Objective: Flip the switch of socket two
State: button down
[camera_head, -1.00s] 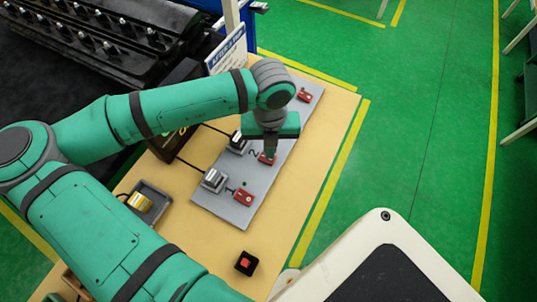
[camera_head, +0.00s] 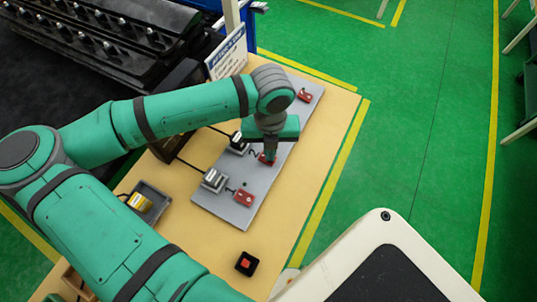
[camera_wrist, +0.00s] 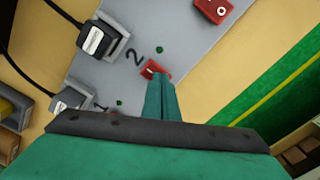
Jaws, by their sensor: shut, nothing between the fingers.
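The grey socket panel (camera_head: 233,205) lies on the tan table. The red switch of socket two (camera_head: 266,159) is at its middle, beside the number 2; in the wrist view the red switch (camera_wrist: 152,69) shows just past my fingertips. My gripper (camera_head: 270,154) is shut and empty, pointing down at this switch. In the wrist view the closed fingers (camera_wrist: 161,84) overlap the switch's lower right edge; I cannot tell whether they touch it. A green dot (camera_wrist: 160,50) shows near the switch. The plug of socket two (camera_head: 238,143) sits to its left.
Socket one's red switch (camera_head: 244,197) and plug (camera_head: 214,181) are nearer, and another red switch (camera_head: 304,96) is farther along the panel. A black box with a red button (camera_head: 246,263) and a grey tray (camera_head: 152,205) stand on the table. A sign (camera_head: 227,52) stands behind.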

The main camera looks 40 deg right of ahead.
jog(key=shift+a+f, duration=0.1)
jog(key=shift+s+r, duration=0.1)
jog(key=shift+r, duration=1.75)
notch_tip(320, 180, up, 3)
jog(key=shift+r, duration=0.15)
